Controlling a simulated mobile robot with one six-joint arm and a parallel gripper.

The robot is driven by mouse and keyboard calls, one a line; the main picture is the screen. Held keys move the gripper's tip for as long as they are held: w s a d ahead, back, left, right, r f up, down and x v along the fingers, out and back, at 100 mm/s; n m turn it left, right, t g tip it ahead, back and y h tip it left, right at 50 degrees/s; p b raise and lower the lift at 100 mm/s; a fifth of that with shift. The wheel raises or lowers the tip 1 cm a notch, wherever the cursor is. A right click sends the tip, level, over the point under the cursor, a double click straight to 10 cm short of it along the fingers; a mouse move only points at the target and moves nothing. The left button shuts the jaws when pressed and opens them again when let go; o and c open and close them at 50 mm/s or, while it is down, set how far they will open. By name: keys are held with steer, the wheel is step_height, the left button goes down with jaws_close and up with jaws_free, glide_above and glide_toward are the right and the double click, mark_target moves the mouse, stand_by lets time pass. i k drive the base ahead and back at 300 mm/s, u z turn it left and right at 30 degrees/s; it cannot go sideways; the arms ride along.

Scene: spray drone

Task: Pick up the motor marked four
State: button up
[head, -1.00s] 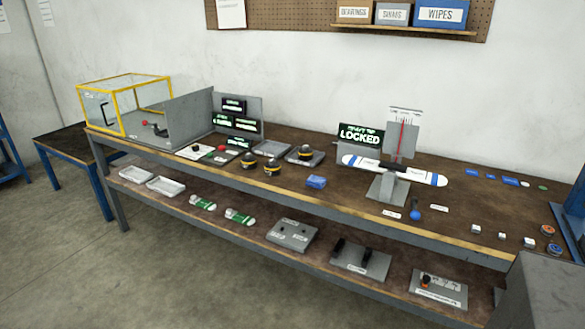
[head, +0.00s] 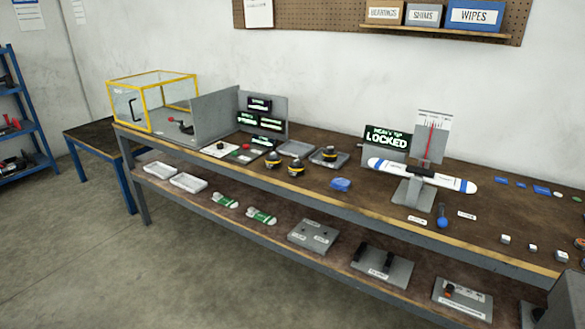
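Three dark, round motors with yellow bands are on the workbench (head: 372,222), near its middle. One motor (head: 272,160) stands on the bench top, and a second motor (head: 296,168) stands just right of it. A third motor (head: 329,154) sits on a grey plate (head: 341,160) behind and to the right. Their number marks are too small to read, so I cannot tell which is marked four. My gripper is not in view.
A yellow-framed clear box (head: 150,78) stands at the bench's left end. A balance stand (head: 413,194) holds a white-and-blue propeller beside a sign reading LOCKED (head: 386,138). A blue block (head: 341,185) lies right of the motors. The floor (head: 120,270) in front is clear.

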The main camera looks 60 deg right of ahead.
mark_target(294, 171)
steer(key=i, duration=0.95)
steer(key=z, duration=0.05)
